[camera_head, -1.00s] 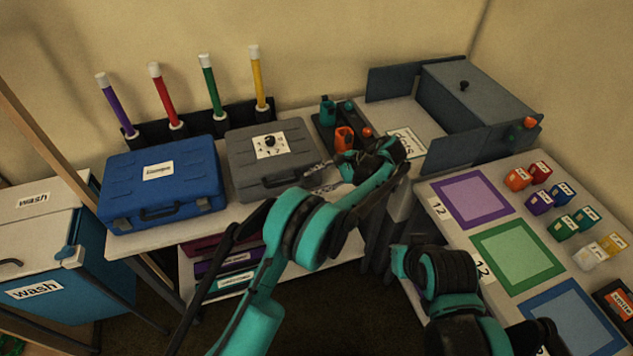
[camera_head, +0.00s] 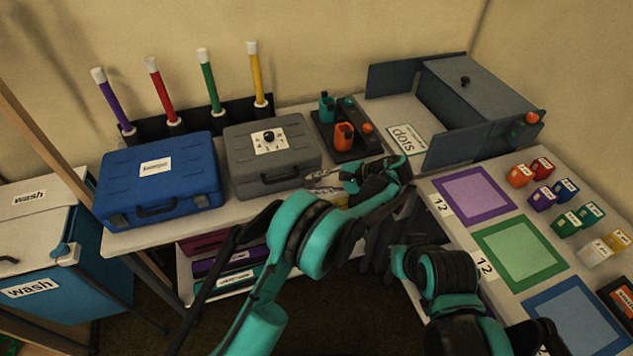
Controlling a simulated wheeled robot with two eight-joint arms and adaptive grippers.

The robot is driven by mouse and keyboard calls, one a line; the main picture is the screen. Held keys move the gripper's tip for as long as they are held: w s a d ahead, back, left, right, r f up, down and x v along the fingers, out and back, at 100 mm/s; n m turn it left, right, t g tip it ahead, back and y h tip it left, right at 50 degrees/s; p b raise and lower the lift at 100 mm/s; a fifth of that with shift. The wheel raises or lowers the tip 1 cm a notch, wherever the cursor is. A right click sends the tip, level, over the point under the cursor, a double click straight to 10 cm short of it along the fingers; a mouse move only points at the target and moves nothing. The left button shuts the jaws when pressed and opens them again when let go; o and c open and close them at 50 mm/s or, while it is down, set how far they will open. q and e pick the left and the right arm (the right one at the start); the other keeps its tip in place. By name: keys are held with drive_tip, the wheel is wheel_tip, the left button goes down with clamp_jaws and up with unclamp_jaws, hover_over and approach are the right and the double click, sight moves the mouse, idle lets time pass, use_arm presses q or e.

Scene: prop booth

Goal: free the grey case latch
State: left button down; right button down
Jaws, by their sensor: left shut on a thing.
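The grey case (camera_head: 255,157) stands shut on the back bench, with a dial and a white label (camera_head: 268,141) on its lid and a handle (camera_head: 279,178) at its front. My left gripper (camera_head: 323,183) is at the case's front right corner, its pale fingers pointing left. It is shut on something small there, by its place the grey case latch. The latch itself is too small and covered to make out. My right arm shows at the lower right; its gripper cannot be made out.
A blue case (camera_head: 190,187) stands left of the grey one. Coloured batons stand in a dark rack (camera_head: 190,124) behind. A dark tray (camera_head: 372,146) with an orange holder (camera_head: 344,136) lies close behind my left gripper. Coloured mats and small blocks cover the right table (camera_head: 500,215).

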use_arm(q)
drive_tip(key=f+n+t+y+b, duration=0.1)
drive_tip(key=f+b, duration=0.1)
drive_tip(key=s+f+n+t+y+b, duration=0.1)
drive_tip(key=n+t, duration=0.1)
drive_tip(key=shift+s+d+f+y+b, duration=0.1)
drive_tip(key=shift+d+f+y+b, duration=0.1)
drive_tip(key=shift+f+y+b, duration=0.15)
idle(0.5)
drive_tip(key=c, duration=1.4)
unclamp_jaws()
drive_tip(key=shift+f, duration=0.1)
drive_tip(key=shift+c, duration=0.2)
drive_tip(key=shift+r, duration=0.25)
